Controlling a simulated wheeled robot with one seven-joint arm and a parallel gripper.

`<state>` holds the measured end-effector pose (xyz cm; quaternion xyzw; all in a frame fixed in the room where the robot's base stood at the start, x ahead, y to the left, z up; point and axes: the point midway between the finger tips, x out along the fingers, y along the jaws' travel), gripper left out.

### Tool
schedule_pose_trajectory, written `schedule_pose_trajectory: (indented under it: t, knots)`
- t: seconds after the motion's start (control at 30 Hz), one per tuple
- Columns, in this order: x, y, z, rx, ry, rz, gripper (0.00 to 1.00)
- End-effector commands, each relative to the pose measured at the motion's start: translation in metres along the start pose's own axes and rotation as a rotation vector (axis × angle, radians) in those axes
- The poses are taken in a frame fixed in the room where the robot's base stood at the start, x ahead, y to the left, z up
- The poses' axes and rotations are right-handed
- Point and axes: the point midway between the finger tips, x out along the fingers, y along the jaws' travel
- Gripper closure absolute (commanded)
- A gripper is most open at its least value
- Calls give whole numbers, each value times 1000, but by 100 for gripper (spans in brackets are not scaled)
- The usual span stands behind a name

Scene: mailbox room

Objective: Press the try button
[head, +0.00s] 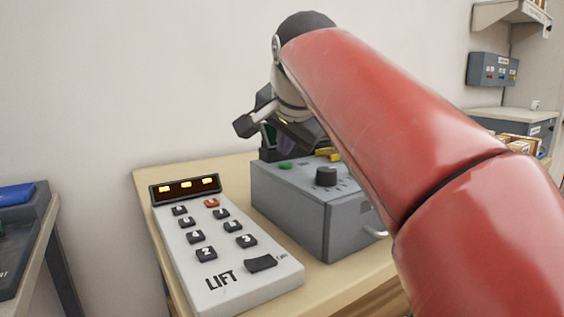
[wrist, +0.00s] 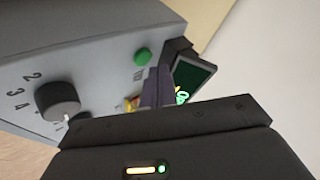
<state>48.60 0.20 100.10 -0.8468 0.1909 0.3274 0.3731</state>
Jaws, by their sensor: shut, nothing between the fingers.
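The grey box (head: 290,205) stands on the wooden table, with a round green button (head: 285,166) on its top near the back. In the wrist view the green button (wrist: 142,55) shows uncovered, with a small label beside it too blurred to read. My gripper (head: 288,143) is above the back of the box, partly hidden by my red arm. In the wrist view my gripper's fingers (wrist: 156,82) are together and empty, close beside the green button. I cannot tell whether they touch the box.
A black numbered dial (head: 326,176) and a yellow part (head: 328,154) are on the box. A small dark screen with green characters (wrist: 190,80) stands at its back. A white LIFT keypad (head: 225,250) lies to the left. The wall is close behind.

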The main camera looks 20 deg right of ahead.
Motion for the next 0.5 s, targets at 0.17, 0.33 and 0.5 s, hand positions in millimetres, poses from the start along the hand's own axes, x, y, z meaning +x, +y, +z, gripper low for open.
schedule_pose_trajectory:
  t: [0.17,0.33,0.5]
  knots:
    - [-7,-5,-5,0,0,0,100]
    - [-20,-14,-14,0,0,0,100]
    - [-31,-23,-23,0,0,-1,100]
